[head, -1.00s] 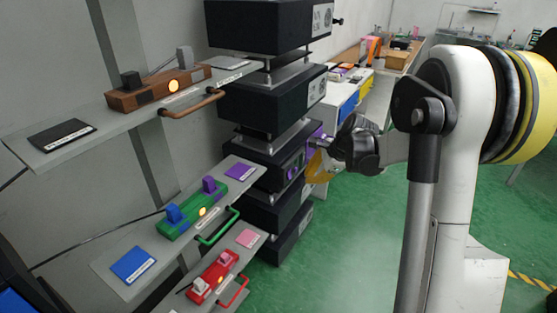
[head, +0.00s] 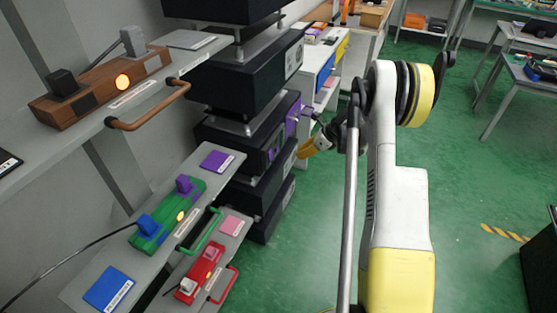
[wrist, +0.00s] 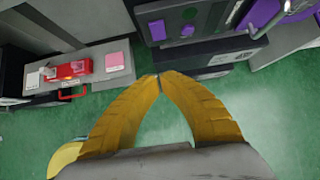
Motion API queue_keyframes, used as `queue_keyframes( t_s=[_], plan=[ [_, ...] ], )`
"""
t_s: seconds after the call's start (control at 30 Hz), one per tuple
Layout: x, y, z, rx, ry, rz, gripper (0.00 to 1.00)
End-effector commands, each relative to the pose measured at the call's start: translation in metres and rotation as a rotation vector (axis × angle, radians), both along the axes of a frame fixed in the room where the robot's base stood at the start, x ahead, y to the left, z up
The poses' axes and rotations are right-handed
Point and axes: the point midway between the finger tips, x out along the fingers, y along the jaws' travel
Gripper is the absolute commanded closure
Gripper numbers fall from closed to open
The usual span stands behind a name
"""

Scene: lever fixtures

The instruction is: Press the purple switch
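A black box in the stack carries purple parts on its front; in the wrist view these are a larger purple square (wrist: 157,30) and a smaller purple piece (wrist: 187,30). I cannot tell which of them is the switch. A purple panel (wrist: 262,14) with a grey lever-like part is at the wrist view's upper right, and purple also shows beside the stack in the head view (head: 292,118). My gripper (wrist: 158,76) has yellow fingers with tips together and nothing visible between them. In the head view my gripper (head: 315,146) is just right of the black stack, apparently apart from it.
Shelves at left hold a brown strip (head: 100,90), a green strip (head: 168,215) with blue and purple blocks, and a red strip (head: 200,272). A brown handle (head: 150,108) and green and red handles stick out. Green floor (head: 480,180) is open at right.

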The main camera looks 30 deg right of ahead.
Motion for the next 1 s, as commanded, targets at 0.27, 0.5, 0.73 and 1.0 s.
queue_keyframes(
  t_s=[0.27, 0.5, 0.73, 1.0],
  plan=[
    [0.016, 0.012, -0.028, -0.001, -0.001, 0.002, 1.00],
    [0.041, 0.032, -0.070, -0.001, 0.000, 0.003, 1.00],
    [0.066, 0.053, -0.085, -0.001, 0.000, 0.003, 1.00],
    [0.080, 0.062, -0.084, -0.001, -0.001, 0.000, 1.00]
  ],
)
